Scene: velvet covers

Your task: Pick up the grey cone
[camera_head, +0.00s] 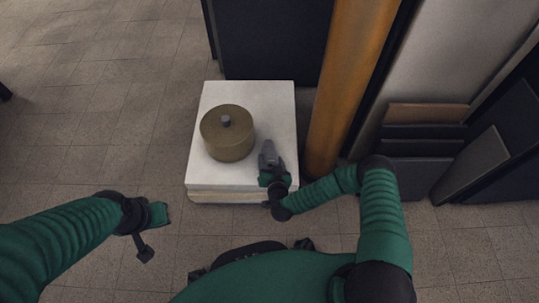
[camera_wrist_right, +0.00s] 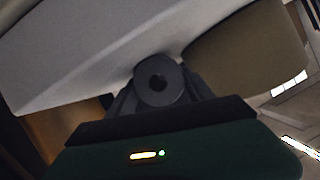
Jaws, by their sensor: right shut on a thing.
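The grey cone (camera_head: 268,150) is at the fingers of my right gripper (camera_head: 270,165), over the right side of the white block. In the right wrist view, a dark grey round end with a hole, which looks like the cone (camera_wrist_right: 158,80), sits between the fingers of my right gripper (camera_wrist_right: 160,95). My right gripper is shut on it. I cannot tell whether the cone touches the block. My left gripper (camera_head: 148,232) is off to the left, over the floor and apart from the block; its jaws are not clear.
An olive round drum (camera_head: 228,140) with a small grey knob stands on the white block (camera_head: 270,97), left of my right gripper. An orange-brown column (camera_head: 345,85) rises close to the block's right. Dark panels (camera_head: 425,147) lean at the right.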

